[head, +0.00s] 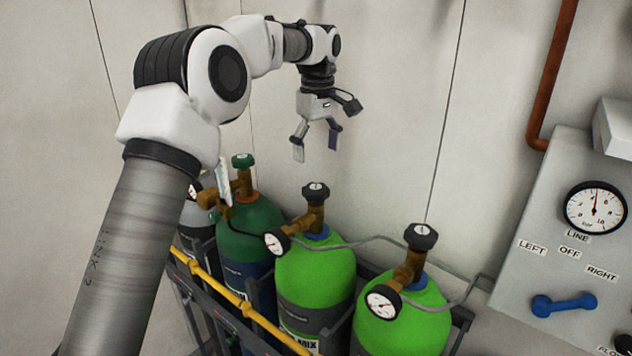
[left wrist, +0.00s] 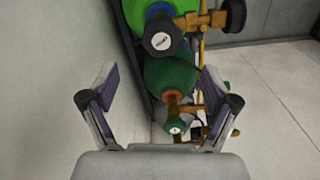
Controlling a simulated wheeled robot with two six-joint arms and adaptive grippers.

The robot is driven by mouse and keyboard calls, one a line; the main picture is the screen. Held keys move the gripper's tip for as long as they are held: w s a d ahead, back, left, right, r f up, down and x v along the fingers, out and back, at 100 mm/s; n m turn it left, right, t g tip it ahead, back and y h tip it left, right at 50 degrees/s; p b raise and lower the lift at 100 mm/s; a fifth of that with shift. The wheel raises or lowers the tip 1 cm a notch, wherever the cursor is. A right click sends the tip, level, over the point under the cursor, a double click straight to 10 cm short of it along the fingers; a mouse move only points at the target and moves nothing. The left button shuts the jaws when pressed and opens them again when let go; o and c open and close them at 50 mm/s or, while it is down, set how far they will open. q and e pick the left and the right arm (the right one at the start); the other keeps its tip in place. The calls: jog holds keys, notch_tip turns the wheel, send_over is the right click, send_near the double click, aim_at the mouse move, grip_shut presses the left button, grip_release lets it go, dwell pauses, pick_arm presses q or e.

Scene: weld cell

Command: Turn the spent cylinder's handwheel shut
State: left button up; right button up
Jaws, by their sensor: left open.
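Two bright green cylinders stand in a rack, the middle one (head: 315,272) and the right one (head: 402,330). Each has a brass valve with a black handwheel on top, the middle handwheel (head: 316,192) and the right handwheel (head: 421,237). Each has a round gauge, the middle gauge (head: 277,243) and the right gauge (head: 383,303); their readings are too small to tell. I cannot tell which cylinder is spent. My left gripper (head: 316,151) is open and empty, pointing down above the middle handwheel, apart from it. The left wrist view shows a black handwheel (left wrist: 162,40) beyond the fingertips.
A dark green cylinder (head: 262,222) with a green handwheel (head: 242,160) stands left, partly behind my arm. A yellow bar (head: 235,298) runs along the rack front. At right is a grey panel (head: 530,215) with a line gauge (head: 596,207) and blue lever (head: 562,305). The wall is close behind.

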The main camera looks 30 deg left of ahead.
aim_at(316, 186)
pick_arm(q)
notch_tip(316, 186, down, 3)
jog(key=shift+a+r+p, duration=0.1)
jog(key=shift+p, duration=0.25)
notch_tip(316, 186, down, 6)
jog(key=shift+s+r+p, duration=0.15)
jog(key=shift+p, duration=0.75)
jog(key=shift+f, duration=0.45)
jog(key=c, duration=1.2)
pick_arm(e)
jog(key=shift+r, duration=0.55)
